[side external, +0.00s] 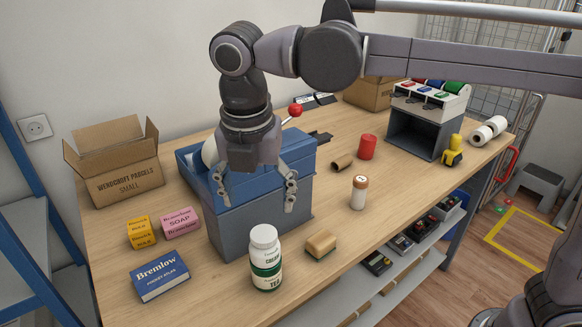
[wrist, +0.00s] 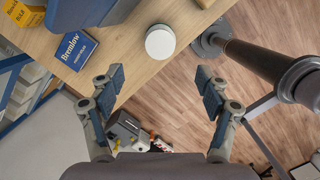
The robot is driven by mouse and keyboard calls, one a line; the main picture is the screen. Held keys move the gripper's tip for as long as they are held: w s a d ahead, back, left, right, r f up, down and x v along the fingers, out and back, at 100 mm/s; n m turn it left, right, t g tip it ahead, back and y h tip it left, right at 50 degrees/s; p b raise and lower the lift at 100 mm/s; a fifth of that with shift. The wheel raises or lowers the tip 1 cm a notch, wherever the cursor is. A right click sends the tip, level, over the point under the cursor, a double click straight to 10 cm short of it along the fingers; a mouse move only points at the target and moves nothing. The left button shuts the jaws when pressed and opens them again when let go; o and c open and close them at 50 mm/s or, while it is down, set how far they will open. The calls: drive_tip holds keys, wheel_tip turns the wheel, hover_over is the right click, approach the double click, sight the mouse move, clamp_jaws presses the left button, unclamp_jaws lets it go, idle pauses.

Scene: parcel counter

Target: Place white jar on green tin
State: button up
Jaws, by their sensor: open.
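The white jar (side external: 264,243) stands upright on top of the green tin (side external: 267,279), which has a "TEA" label and stands near the front edge of the counter. The two look roughly in line. In the wrist view the gripper (wrist: 160,88) is apart from the jar.
A blue Bremlow box (side external: 160,276), pink soap box (side external: 181,222) and yellow box (side external: 142,232) lie left of the tin. A sponge (side external: 320,244) and brown-capped shaker (side external: 359,192) are to the right. The blue-grey machine (side external: 260,205) stands behind.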

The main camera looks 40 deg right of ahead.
drive_tip(key=s+d+f+m+t, duration=0.2)
drive_tip(key=d+f+m, duration=0.1)
drive_tip(key=d+m, duration=0.5)
drive_tip(key=s+d+f+m+t, duration=0.2)
drive_tip(key=s+d+f+m, duration=0.1)
drive_tip(key=d+m, duration=0.5)
drive_tip(key=s+d+f+m+t+y, duration=0.1)
drive_tip(key=s+d+f+m+t, duration=0.1)
drive_tip(key=d+m, duration=0.7)
wheel_tip(320, 180, down, 3)
drive_tip(key=shift+s+r+m, duration=0.15)
drive_tip(key=shift+s+m, duration=0.6)
drive_tip(key=shift+m, duration=0.25)
